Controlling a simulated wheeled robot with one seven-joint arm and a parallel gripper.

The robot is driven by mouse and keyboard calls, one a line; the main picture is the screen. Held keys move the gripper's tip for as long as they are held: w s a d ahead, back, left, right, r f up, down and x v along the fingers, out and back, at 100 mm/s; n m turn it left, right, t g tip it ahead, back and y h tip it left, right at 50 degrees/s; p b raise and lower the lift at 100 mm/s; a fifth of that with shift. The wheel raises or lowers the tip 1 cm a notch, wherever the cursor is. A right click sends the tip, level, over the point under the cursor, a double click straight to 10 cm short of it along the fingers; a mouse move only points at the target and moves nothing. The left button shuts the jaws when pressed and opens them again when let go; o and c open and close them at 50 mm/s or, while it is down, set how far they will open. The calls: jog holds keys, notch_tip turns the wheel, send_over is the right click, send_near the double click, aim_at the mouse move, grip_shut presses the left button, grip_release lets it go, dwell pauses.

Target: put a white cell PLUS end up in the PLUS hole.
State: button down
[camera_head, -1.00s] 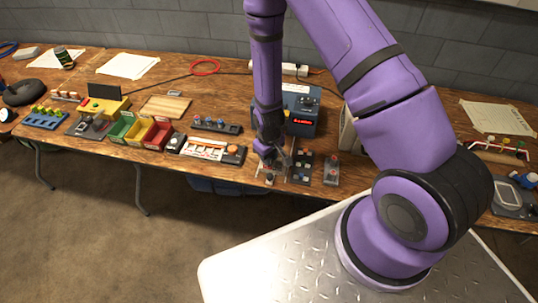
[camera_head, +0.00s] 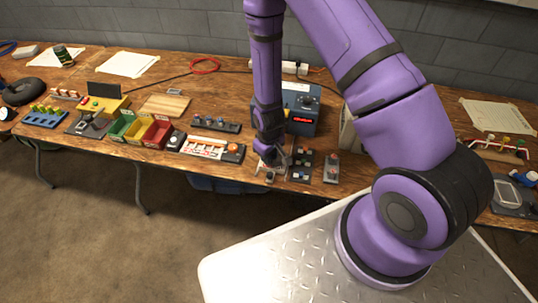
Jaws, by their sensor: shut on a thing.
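My gripper (camera_head: 272,163) is low over the front of the table, in front of the blue box with a red display (camera_head: 303,112). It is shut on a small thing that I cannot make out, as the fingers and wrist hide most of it. I cannot tell whether it is a white cell or which end is up. The gripper is over or just beside a small pale fixture with a dark knob (camera_head: 270,178). I cannot make out the PLUS hole or its marking at this size.
Right of the gripper are a dark block with several coloured pieces (camera_head: 302,165) and a grey panel with orange buttons (camera_head: 331,168). To the left are a white and orange tray (camera_head: 203,147), a dark strip with blue knobs (camera_head: 215,124) and coloured bins (camera_head: 140,130).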

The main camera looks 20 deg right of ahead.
jog(key=shift+f, duration=0.1)
jog(key=c, duration=0.9)
grip_release()
jog(key=shift+r, duration=3.5)
